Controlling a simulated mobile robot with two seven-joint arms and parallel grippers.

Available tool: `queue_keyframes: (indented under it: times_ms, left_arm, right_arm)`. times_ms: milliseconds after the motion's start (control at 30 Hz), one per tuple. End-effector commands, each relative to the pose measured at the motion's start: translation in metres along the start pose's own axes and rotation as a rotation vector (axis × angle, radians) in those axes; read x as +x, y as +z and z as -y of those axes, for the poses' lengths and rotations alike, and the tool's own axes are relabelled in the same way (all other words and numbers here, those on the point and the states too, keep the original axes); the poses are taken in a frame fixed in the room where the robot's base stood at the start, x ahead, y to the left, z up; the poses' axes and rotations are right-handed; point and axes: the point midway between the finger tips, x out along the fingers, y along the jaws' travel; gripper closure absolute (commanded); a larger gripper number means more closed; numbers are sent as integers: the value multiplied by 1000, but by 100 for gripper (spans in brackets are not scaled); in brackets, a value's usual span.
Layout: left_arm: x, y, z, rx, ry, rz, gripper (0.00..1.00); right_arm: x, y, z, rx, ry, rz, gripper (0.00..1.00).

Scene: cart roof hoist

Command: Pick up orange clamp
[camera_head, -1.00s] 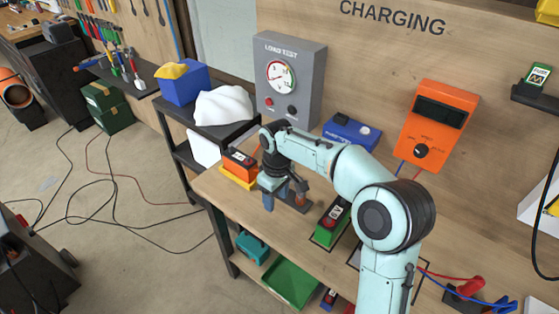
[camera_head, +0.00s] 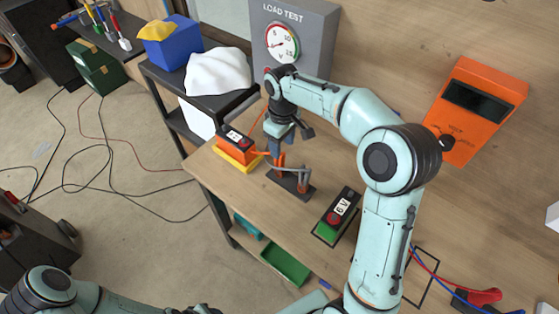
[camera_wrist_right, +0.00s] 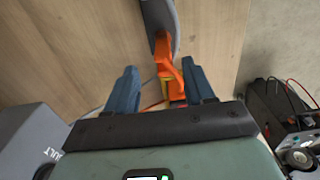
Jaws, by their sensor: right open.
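The orange clamp (camera_head: 280,160) is on a small dark stand (camera_head: 289,185) on the wooden bench, beside a grey bent post. My right gripper (camera_head: 282,143) is just above the clamp, pointing down. In the right wrist view the blue fingers of my right gripper (camera_wrist_right: 160,72) are apart. The orange clamp (camera_wrist_right: 169,72) shows between and beyond them, nearer the right finger. Whether a finger touches it I cannot tell. My left arm shows at the bottom left of the head view; its gripper is not visible.
An orange battery on a yellow base (camera_head: 236,148) stands left of the stand. A grey load test box (camera_head: 294,32) stands behind. The bench's front edge is close.

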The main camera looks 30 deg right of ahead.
Motion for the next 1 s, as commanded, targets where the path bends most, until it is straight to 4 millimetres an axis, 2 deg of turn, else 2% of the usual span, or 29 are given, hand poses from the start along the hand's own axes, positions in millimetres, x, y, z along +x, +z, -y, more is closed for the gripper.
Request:
queue_keyframes:
  times_ms: [33, 100, 367, 633, 767, 967, 1000]
  left_arm:
    - [3, 3, 2, -1, -1, 4, 57]
    - [4, 4, 3, -2, -2, 5, 57]
    - [5, 4, 3, -1, -2, 5, 57]
    - [5, 5, 3, -1, -2, 6, 57]
    - [6, 5, 4, -2, -2, 6, 57]
    - [5, 5, 3, -2, -2, 6, 57]
    - [5, 5, 3, -2, -2, 6, 57]
  right_arm:
    - [12, 1, 0, 0, -2, 5, 47]
    - [23, 1, 0, 0, -1, 5, 47]
    - [41, -1, 1, 0, 0, 2, 47]
    - [79, -4, 7, -1, 0, 2, 47]
    - [86, -4, 6, 0, 0, 0, 47]
    - [86, -5, 6, 0, 1, -1, 47]
    - [86, -5, 6, 0, 1, -1, 60]
